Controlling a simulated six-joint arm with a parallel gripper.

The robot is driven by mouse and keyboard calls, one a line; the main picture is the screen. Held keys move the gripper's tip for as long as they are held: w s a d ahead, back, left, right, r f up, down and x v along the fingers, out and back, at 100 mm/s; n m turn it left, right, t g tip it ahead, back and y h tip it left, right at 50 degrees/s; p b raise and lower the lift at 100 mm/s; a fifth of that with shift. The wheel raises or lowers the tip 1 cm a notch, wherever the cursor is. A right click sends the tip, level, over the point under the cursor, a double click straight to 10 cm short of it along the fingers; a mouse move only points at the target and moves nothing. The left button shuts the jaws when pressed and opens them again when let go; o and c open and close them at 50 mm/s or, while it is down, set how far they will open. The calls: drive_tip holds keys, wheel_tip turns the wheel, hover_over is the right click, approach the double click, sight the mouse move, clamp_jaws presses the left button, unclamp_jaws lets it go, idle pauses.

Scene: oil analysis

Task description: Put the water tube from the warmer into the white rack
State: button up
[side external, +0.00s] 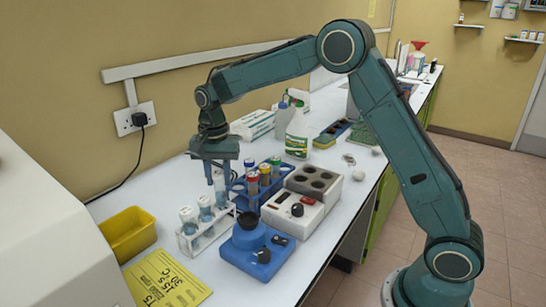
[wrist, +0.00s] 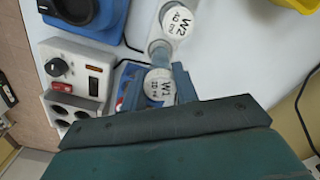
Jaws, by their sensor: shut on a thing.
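My gripper (side external: 214,170) points down and is shut on a white-capped tube (side external: 219,187), whose cap reads W1 in the wrist view (wrist: 159,82). The fingers sit on either side of the cap. The tube is upright at the far end of the white rack (side external: 212,236); I cannot tell whether its bottom is in a slot or just above. One, marked W2 (wrist: 178,20), shows in the wrist view. The warmer (side external: 303,210) is a white block with dark round wells, right of the rack.
A blue rack (side external: 238,190) with red- and yellow-capped tubes stands close behind the white rack. A blue device (side external: 258,252) with black knobs is in front of the warmer. A yellow bin (side external: 128,232) and yellow sheet (side external: 166,283) lie left. Bottles and boxes stand farther back.

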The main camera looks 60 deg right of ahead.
sight(219, 187)
drive_tip(key=shift+f, duration=1.8)
drive_tip(key=o, duration=1)
wheel_tip(219, 187, up, 14)
drive_tip(key=shift+f, duration=0.1)
drive_tip(key=shift+s, duration=0.1)
